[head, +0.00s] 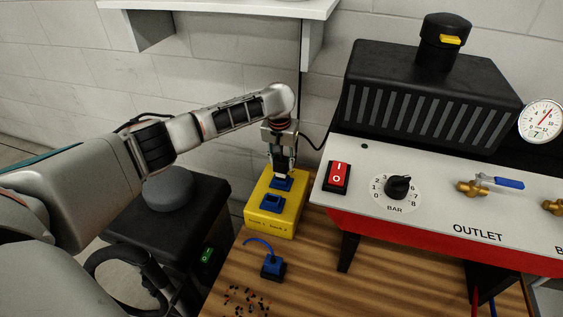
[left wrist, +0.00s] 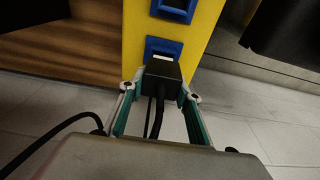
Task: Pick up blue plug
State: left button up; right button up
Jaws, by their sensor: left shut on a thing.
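A blue plug (head: 271,263) with a short curved blue cable stands on the wooden table, in front of the yellow socket box (head: 268,222). The box has two blue sockets on top; the nearer one (head: 272,202) looks empty. My left gripper (head: 283,172) points down over the farther socket, away from the blue plug. In the left wrist view its fingers are shut on a black plug (left wrist: 162,72) with black cables. The black plug is at the edge of a blue socket (left wrist: 164,46); I cannot tell whether it is seated. My right gripper is not in view.
A red and grey compressor panel (head: 435,195) with a red switch (head: 337,177), dial and valves stands to the right. A black unit (head: 190,222) with a round grey top is left of the table. Small dark and red bits (head: 245,301) lie near the front.

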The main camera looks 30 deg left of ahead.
aim_at(273, 265)
jog(key=u, duration=0.85)
